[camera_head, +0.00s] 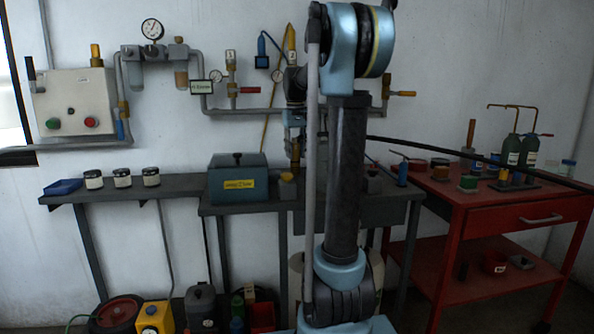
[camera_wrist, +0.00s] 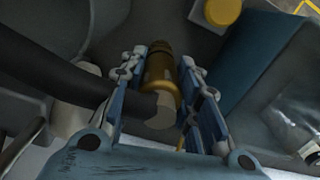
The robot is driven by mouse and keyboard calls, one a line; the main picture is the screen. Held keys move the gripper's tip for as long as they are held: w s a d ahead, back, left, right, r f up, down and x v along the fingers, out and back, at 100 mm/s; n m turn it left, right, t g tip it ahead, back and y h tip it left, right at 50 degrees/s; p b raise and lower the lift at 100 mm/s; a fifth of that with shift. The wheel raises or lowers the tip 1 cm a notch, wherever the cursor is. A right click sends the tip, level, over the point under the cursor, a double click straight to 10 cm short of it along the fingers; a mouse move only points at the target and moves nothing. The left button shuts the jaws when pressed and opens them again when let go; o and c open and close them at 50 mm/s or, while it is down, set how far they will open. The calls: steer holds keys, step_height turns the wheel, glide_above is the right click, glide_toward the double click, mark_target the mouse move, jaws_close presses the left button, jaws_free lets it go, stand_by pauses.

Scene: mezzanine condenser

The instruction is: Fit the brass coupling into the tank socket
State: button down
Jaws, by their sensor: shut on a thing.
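The brass coupling (camera_wrist: 160,66) is between the two blue fingers of my gripper (camera_wrist: 163,82) in the wrist view, and the fingers are shut on it. A thick black hose (camera_wrist: 45,72) comes in from the left and meets the coupling's near end. In the head view my gripper (camera_head: 294,140) is above the middle bench, partly hidden by my arm, with a small brass-coloured part (camera_head: 295,152) at its tip. A blue-grey box with a yellow label (camera_head: 238,184), perhaps the tank, stands on the bench to the left. I cannot make out the socket in either view.
The black hose (camera_head: 480,158) stretches across the right side, above the red cart (camera_head: 450,200) with bottles and small containers. Pipes and valves (camera_head: 232,90) run along the wall behind.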

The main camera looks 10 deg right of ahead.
mark_target(295, 164)
steer(key=shift+f, duration=2.7)
steer(key=c, duration=1.2)
jaws_free()
step_height(295, 164, up, 12)
steer(key=shift+r, duration=0.1)
